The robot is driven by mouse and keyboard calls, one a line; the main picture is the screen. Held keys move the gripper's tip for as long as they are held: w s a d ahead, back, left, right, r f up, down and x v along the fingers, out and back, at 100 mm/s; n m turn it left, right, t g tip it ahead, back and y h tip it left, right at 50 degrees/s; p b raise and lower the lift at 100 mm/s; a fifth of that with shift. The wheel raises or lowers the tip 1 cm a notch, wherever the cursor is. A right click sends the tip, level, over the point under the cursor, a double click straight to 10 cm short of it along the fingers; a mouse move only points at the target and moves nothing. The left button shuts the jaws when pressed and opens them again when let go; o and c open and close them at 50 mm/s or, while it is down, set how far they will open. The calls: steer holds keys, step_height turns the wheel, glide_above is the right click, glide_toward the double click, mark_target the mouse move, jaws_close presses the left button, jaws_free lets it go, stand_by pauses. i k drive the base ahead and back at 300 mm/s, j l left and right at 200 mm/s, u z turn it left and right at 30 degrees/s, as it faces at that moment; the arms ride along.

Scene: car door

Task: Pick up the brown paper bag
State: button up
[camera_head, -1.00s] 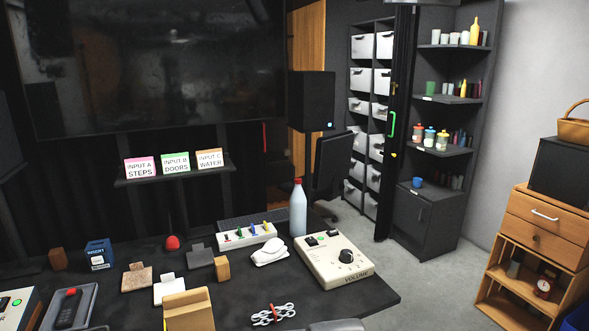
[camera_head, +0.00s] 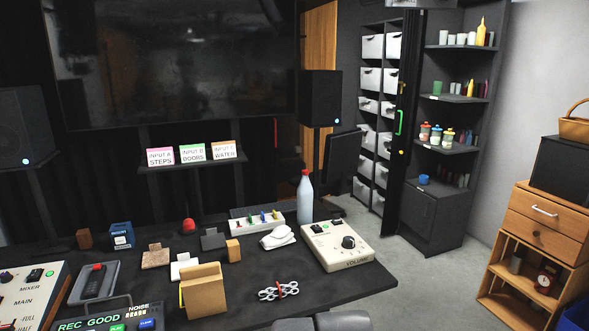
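A tan-brown, upright, box-like thing with an open top (camera_head: 203,290), which looks like the brown paper bag, stands near the front of the dark desk (camera_head: 235,315). Its front face is plain. A white block (camera_head: 184,267) and a light brown block (camera_head: 233,250) are close behind it. Nothing is touching it from above.
A bottle (camera_head: 305,198) and volume box (camera_head: 338,246) stand right. Grey floor (camera_head: 420,285) is clear.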

mark_target(201, 287)
steer(key=u, duration=0.85)
steer(key=i+l+z, duration=0.3)
steer(key=i, duration=0.2)
steer(key=i+z, duration=0.35)
steer(key=i, duration=0.1)
